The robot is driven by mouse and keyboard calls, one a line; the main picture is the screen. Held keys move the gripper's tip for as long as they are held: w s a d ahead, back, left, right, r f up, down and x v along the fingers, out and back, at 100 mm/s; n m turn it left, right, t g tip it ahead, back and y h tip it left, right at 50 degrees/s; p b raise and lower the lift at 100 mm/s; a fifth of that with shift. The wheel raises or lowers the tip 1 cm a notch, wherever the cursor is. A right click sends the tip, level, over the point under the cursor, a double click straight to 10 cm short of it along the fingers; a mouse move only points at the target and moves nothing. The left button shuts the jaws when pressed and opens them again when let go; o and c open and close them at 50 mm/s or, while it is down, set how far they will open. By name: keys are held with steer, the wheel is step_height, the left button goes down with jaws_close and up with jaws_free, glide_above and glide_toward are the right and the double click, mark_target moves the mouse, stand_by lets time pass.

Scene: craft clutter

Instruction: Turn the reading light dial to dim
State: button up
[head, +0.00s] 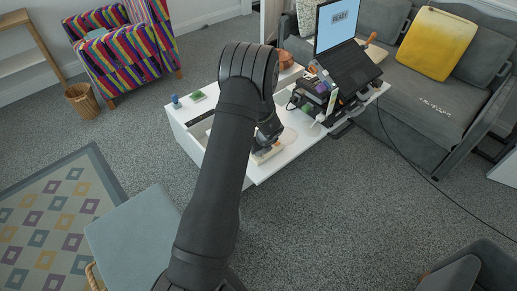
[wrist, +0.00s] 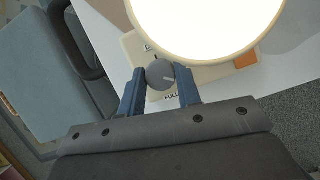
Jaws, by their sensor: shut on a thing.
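The reading light's round grey dial (wrist: 160,75) sits on a cream base (wrist: 133,47) in the wrist view. My gripper (wrist: 160,88) has its two blue fingers on either side of the dial and is shut on it. A pale mark on the dial points right and slightly down. The word FULL (wrist: 172,98) is printed below the dial; another label above it is partly hidden and unreadable. The glowing white lamp disc (wrist: 205,20) fills the top. In the head view my arm covers most of the lamp; part of its cream base (head: 267,155) shows on the white table (head: 262,174).
A laptop (head: 351,66) stands on a cluttered stand at the table's right end. A blue item (head: 175,101) and a green item (head: 197,96) stand at the table's left end. A grey sofa (head: 420,95) is behind.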

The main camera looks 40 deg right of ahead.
steer(key=n+y, duration=0.1)
steer(key=n, duration=0.3)
steer(key=shift+d+n+y, duration=0.1)
steer(key=shift+n+y, duration=0.3)
steer(key=o, duration=1)
steer(key=shift+r, duration=0.1)
steer(key=v, duration=1.7)
steer(key=shift+r, duration=0.1)
